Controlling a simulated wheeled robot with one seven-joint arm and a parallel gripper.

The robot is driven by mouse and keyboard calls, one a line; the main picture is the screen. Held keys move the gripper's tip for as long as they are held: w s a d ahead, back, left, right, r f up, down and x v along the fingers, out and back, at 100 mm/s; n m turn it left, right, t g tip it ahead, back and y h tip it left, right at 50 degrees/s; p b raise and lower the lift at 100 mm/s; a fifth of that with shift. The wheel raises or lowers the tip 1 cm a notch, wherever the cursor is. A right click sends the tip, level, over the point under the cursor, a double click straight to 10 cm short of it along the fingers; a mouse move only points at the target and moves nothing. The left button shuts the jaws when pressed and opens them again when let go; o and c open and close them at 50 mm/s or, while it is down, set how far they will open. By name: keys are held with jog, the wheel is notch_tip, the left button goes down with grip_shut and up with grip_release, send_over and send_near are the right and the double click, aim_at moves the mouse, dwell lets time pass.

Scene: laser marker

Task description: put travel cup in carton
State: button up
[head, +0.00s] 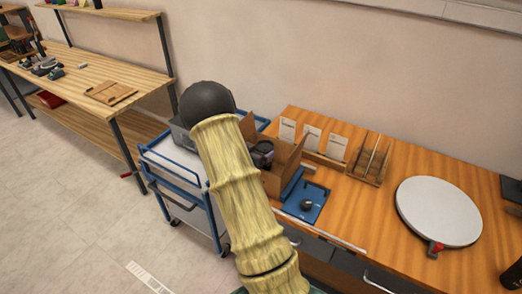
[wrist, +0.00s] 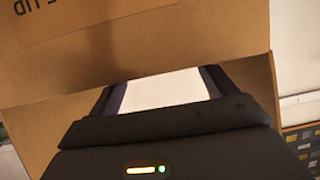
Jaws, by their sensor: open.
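The carton (head: 274,184) is an open brown cardboard box with raised flaps at the left end of the wooden counter. In the wrist view, its brown cardboard (wrist: 130,48) with dark lettering fills the upper part. My gripper (head: 262,153) is at the carton's opening, partly hidden by the arm and flaps. In the wrist view, the gripper (wrist: 160,88) has its fingers apart, with a pale surface between them. I cannot tell whether that surface is the travel cup or something behind. I cannot make out the travel cup for certain in either view.
A blue tray (head: 312,205) with a small dark object lies right of the carton. Card holders and a wooden rack (head: 367,165) stand behind. A round white turntable (head: 438,210) and a dark cylinder (head: 513,274) are further right. A blue-framed cart (head: 172,165) stands left.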

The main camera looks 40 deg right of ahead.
jog(key=v, duration=0.7)
jog(key=shift+s+a+b, duration=0.2)
jog(key=shift+a+b, duration=0.1)
jog(key=shift+b, duration=0.15)
jog(key=shift+r, duration=0.1)
jog(key=s+a+r+n+t+y, duration=0.2)
jog(key=a+n+y, duration=0.6)
jog(key=a, duration=0.8)
jog(key=s+a+r+n+g+y, duration=0.1)
jog(key=s+a+n+g+y, duration=0.1)
jog(key=s, duration=0.6)
jog(key=s+a+r+n+g+y, duration=0.1)
jog(key=s+a+n+g+y, duration=0.1)
jog(key=s, duration=0.6)
jog(key=a+g, duration=0.1)
jog(key=a, duration=0.1)
jog(key=shift+a+n, duration=0.25)
jog(key=shift+n, duration=0.15)
